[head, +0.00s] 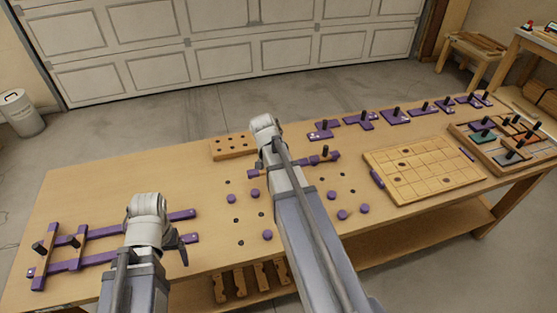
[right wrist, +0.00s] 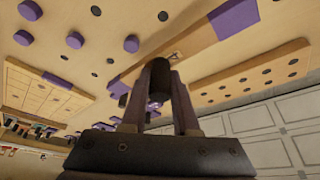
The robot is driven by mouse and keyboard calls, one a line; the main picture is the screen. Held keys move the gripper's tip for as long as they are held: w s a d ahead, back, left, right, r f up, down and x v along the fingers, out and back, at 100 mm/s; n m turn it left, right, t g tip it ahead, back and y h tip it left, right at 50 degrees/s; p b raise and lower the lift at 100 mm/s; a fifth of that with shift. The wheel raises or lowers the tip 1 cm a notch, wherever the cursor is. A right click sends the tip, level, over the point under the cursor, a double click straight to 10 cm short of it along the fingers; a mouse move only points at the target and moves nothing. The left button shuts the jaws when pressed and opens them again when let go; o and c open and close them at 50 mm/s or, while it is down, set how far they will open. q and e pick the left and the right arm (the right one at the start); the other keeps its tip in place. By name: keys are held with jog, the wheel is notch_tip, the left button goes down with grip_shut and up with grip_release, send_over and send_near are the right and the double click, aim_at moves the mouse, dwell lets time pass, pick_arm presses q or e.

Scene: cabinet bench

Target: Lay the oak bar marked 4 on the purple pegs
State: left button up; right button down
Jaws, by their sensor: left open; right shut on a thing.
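My right gripper (right wrist: 160,85) is shut on the black knob (right wrist: 160,68) of an oak bar (right wrist: 185,52) with purple ends. The mark near the knob is too small to read. In the head view the bar's left end (head: 226,174) shows beside my right arm, which hides its middle and the gripper. Short round purple pegs (head: 267,235) stand on the bench, several of them, on both sides of my right arm; they also show in the right wrist view (right wrist: 74,40). My left gripper (head: 183,247) is open and empty, close to the purple-railed frame.
The frame of purple rails (head: 185,215) and oak crosspieces with black knobs lies at the left. A holed oak block (head: 232,146) lies behind the bar. A grid board (head: 425,170) and a tray of pieces (head: 510,138) are at the right. Purple knobbed pieces line the back edge.

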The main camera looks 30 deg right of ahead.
dwell(0.3)
notch_tip(320, 180, down, 7)
jog(key=b, duration=0.7)
jog(key=shift+f+b, duration=0.75)
dwell(1.6)
jog(key=shift+f+b, duration=0.25)
jog(key=shift+b, duration=0.05)
jog(key=shift+f, duration=0.2)
dwell(1.0)
jog(key=shift+c, duration=1)
grip_release()
